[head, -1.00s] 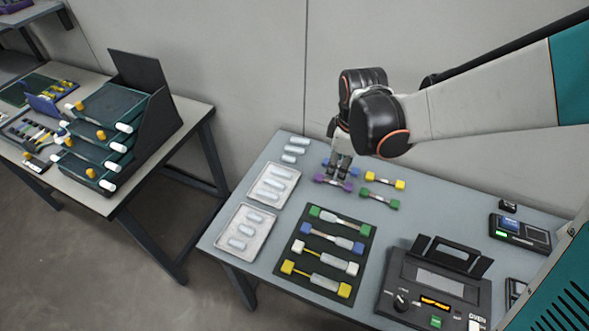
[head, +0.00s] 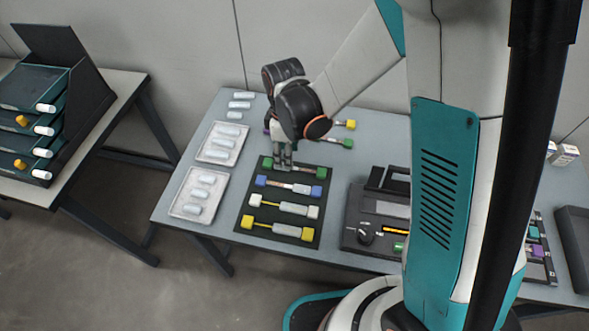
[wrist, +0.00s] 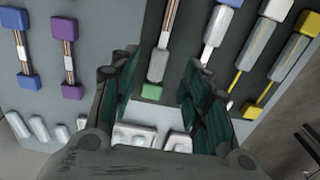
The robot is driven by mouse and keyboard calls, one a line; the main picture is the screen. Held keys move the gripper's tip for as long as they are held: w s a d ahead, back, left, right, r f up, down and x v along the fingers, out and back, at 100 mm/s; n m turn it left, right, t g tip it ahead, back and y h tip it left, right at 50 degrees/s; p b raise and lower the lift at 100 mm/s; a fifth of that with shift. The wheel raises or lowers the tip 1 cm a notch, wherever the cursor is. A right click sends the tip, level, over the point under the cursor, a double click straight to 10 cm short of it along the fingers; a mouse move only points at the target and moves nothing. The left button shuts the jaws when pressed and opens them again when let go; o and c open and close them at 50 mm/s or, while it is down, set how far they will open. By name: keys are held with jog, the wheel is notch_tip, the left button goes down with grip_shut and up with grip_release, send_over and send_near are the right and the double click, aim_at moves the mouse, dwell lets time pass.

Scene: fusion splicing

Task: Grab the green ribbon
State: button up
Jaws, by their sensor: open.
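A ribbon with green end blocks (head: 322,173) lies in the far row of the black mat (head: 245,221). A pale sleeve covers part of it. My gripper (head: 281,163) is open above its left half, fingers pointing down. In the wrist view the green block (wrist: 152,92) and sleeve (wrist: 158,65) show between the open fingers (wrist: 160,85). I cannot tell whether they touch. A second ribbon with a green end (head: 346,143) lies off the mat at the back, partly hidden by my arm.
On the mat are a blue-ended ribbon (head: 261,180), a white-ended one (head: 313,212) and a yellow-ended one (head: 247,223). Trays of sleeves (head: 180,206) stand left. A black oven (head: 360,215) stands right. Purple (wrist: 72,92) and blue (wrist: 28,82) ribbons show in the wrist view.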

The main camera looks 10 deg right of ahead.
aim_at(294, 169)
notch_tip(294, 169, down, 5)
jog(key=b, duration=0.2)
jog(key=shift+d+f+b, duration=0.1)
jog(key=shift+d+b, duration=0.05)
jog(key=shift+b, duration=0.15)
jog(key=shift+c, duration=0.3)
grip_shut()
